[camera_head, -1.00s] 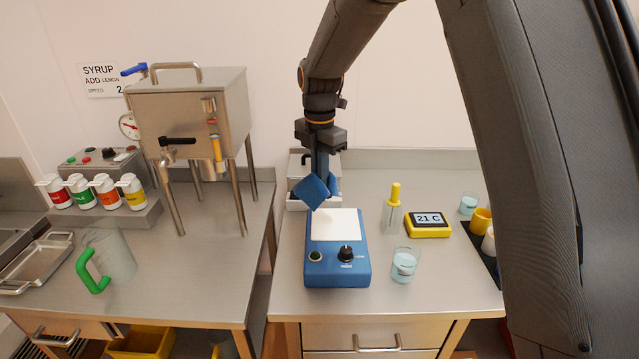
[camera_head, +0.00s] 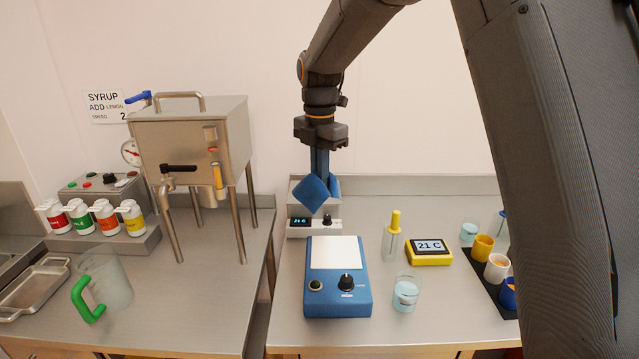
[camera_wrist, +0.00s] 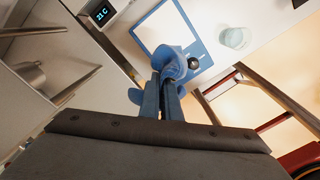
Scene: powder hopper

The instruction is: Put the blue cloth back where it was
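The blue cloth (camera_head: 312,192) hangs from my gripper (camera_head: 320,172) in the head view, above the back of the right-hand bench. Its lower corner points down and a second fold shows behind it. In the wrist view the cloth (camera_wrist: 172,64) bunches around the tips of my gripper (camera_wrist: 163,92), whose fingers are close together on it. The cloth is in the air, in front of a white device with a small display (camera_head: 314,228), and appears clear of the bench.
A blue device with a white plate (camera_head: 338,280) stands on the right bench. A steel hopper (camera_head: 190,135) stands left.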

